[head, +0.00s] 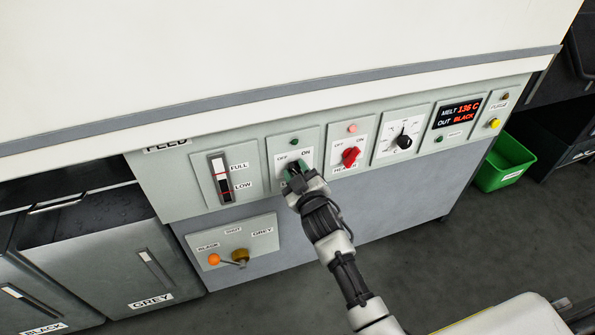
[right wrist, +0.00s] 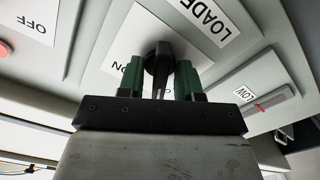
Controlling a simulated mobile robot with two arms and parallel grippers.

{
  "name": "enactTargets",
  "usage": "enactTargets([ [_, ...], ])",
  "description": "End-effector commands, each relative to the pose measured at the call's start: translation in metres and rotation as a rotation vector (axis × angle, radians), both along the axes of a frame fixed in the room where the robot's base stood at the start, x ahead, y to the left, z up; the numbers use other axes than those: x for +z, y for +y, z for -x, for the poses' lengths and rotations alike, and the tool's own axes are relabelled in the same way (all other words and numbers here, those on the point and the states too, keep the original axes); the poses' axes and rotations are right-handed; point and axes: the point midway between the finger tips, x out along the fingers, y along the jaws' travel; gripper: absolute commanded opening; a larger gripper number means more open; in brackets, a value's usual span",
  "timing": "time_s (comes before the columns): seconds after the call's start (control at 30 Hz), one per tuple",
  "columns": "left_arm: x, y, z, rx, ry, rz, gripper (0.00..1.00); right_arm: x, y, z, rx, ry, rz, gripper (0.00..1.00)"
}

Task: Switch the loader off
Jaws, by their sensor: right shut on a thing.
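The loader switch is a black knob (right wrist: 160,62) on a plate marked LOADER, OFF and ON; in the right wrist view it stands between the two green fingers. My right gripper (right wrist: 160,84) is shut on this knob. In the head view the right gripper (head: 293,170) covers most of the knob, and which mark it points to cannot be told. The small lamp (head: 294,141) above the switch looks dark green. My left gripper is in neither view.
Right of the loader switch sit a red HEATER knob (head: 350,156) under a pink lamp, a black dial (head: 404,141) and a display (head: 459,113) reading MELT 136 C, OUT BLACK. Left is a FULL/LOW gauge (head: 221,178). Below is a lever plate (head: 262,232). A green bin (head: 503,162) stands right.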

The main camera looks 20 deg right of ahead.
Motion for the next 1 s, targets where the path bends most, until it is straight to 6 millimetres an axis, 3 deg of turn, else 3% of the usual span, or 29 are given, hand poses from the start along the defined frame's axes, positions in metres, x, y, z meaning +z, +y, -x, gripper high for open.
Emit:
enactTargets([
  [0.23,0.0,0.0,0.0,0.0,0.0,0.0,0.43,0.0,0.0,0.0,0.0,0.0,0.002,0.11],
  [0.27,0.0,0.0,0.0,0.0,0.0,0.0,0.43,0.0,0.0,0.0,0.0,0.0,0.002,0.38],
  [0.3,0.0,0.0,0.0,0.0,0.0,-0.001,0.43,0.0,0.0,0.0,0.0,0.0,0.002,0.39],
  [0.67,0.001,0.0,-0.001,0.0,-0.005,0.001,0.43,0.0,0.0,0.008,0.0,0.001,0.0,0.39],
  [1.0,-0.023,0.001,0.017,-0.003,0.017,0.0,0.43,0.0,-0.002,0.07,0.001,0.003,0.0,0.39],
])
